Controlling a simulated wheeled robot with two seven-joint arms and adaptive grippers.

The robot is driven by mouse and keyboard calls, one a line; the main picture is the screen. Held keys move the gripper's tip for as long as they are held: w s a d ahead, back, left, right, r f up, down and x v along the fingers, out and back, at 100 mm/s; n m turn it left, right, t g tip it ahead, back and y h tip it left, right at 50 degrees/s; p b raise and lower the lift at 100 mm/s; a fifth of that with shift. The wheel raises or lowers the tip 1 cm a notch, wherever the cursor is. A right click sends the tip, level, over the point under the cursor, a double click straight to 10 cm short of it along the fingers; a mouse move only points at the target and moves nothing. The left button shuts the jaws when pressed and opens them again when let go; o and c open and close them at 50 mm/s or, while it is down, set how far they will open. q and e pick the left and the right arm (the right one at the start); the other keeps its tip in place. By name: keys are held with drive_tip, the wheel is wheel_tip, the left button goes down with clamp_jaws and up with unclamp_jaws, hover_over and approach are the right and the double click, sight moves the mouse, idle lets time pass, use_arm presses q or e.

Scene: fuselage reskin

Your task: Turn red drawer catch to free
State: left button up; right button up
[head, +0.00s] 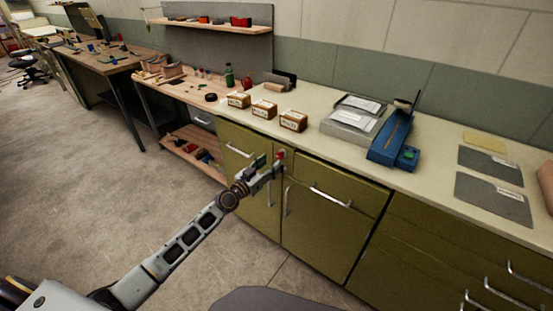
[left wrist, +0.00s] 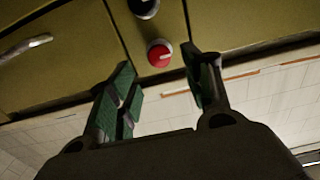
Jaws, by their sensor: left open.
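The red drawer catch (head: 281,155) is a small round red knob on the front of the olive cabinet, near the top between two drawer fronts. In the left wrist view the red catch (left wrist: 159,53) shows a pale mark on its face and lies beyond and between my fingertips. My left gripper (head: 270,165) is at the cabinet front, close to the catch. In the left wrist view my left gripper (left wrist: 163,80) is open with green-padded fingers and nothing between them. Whether a finger touches the catch cannot be told. My right gripper is not in view.
A dark round fitting (left wrist: 144,8) sits beside the catch. Bar handles (head: 331,197) stick out from the cabinet fronts. Small labelled boxes (head: 264,110), a paper tray (head: 353,118) and a blue device (head: 391,138) stand on the counter. The floor (head: 110,200) to the left is clear.

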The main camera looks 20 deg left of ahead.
sight(279, 156)
use_arm(q)
drive_tip(key=shift+x, duration=2.55)
drive_tip(key=shift+c, duration=0.2)
drive_tip(key=c, duration=0.9)
